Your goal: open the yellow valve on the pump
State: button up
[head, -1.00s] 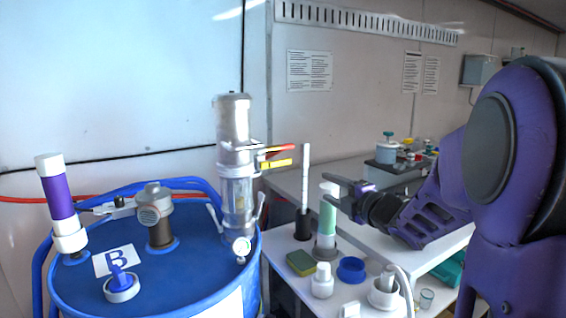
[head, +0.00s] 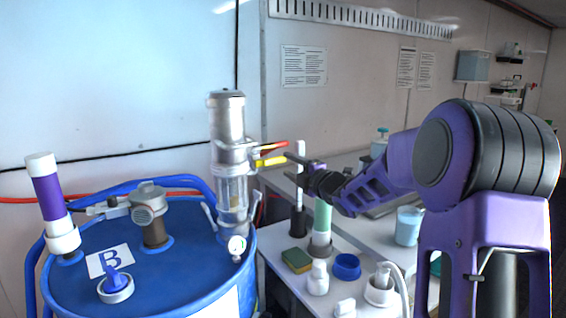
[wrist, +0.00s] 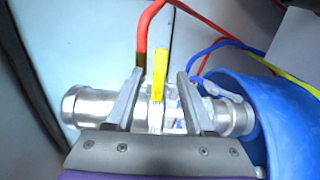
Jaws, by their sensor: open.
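The metal pump (head: 228,140) stands upright on the blue drum (head: 190,275). My gripper (head: 288,166) is open at the outer end of the yellow handle. In the wrist view the yellow handle (wrist: 160,72) appears between the two fingers of my gripper (wrist: 162,80), with a gap on each side. The pump body (wrist: 90,104) lies across behind the fingers.
A white bench (head: 285,240) to the right holds a green-topped bottle (head: 322,222), a sponge (head: 297,260), a blue ring (head: 347,266) and white bottles. A tall white rod (head: 300,165) stands near my gripper. Red, blue and yellow cables show in the wrist view.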

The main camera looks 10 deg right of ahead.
aim_at(280, 161)
jog(key=shift+x, duration=2)
grip_shut()
